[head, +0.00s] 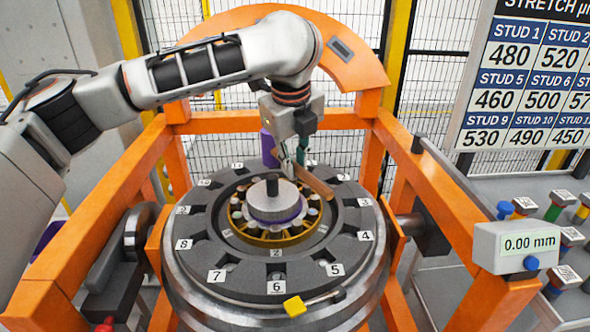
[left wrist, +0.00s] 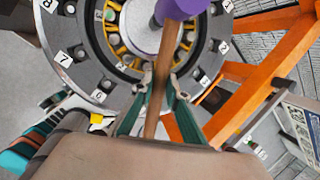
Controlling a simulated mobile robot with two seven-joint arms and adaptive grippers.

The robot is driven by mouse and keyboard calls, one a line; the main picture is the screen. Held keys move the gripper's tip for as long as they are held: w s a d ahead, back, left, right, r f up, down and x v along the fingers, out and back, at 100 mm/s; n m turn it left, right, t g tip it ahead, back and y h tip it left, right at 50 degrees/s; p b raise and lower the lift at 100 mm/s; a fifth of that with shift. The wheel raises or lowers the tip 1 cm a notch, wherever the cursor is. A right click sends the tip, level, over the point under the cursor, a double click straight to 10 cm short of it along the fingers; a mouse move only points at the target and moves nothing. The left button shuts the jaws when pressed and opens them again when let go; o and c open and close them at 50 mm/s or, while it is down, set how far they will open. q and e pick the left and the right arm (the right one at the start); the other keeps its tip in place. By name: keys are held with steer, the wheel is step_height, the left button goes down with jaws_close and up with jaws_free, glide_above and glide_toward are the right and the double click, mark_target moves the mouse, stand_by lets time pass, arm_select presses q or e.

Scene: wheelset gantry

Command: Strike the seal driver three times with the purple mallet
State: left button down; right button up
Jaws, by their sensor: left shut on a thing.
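The seal driver (head: 274,203) is a pale metal disc with a dark upright post, seated at the centre of the round numbered hub. My left gripper (head: 303,160) is above the back of the hub, behind and slightly right of the driver's post. It is shut on the brown wooden handle (head: 317,183) of the purple mallet (head: 268,148). The mallet's purple head shows behind the post, to the left of the gripper. In the left wrist view the handle (left wrist: 164,70) runs between the green fingers (left wrist: 159,98), and the head (left wrist: 180,10) partly hides the driver. My right gripper is out of view.
The dark hub ring (head: 230,260) carries numbered labels, with a yellow-headed tool (head: 295,306) on its front edge. An orange frame (head: 430,190) surrounds it. A gauge (head: 516,246) reading 0.00 mm is at right, near several coloured pieces on a bench.

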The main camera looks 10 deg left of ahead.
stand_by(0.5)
arm_select(q)
steer(key=shift+f, duration=0.1)
stand_by(0.9)
stand_by(0.4)
stand_by(1.0)
steer(key=shift+f, duration=0.1)
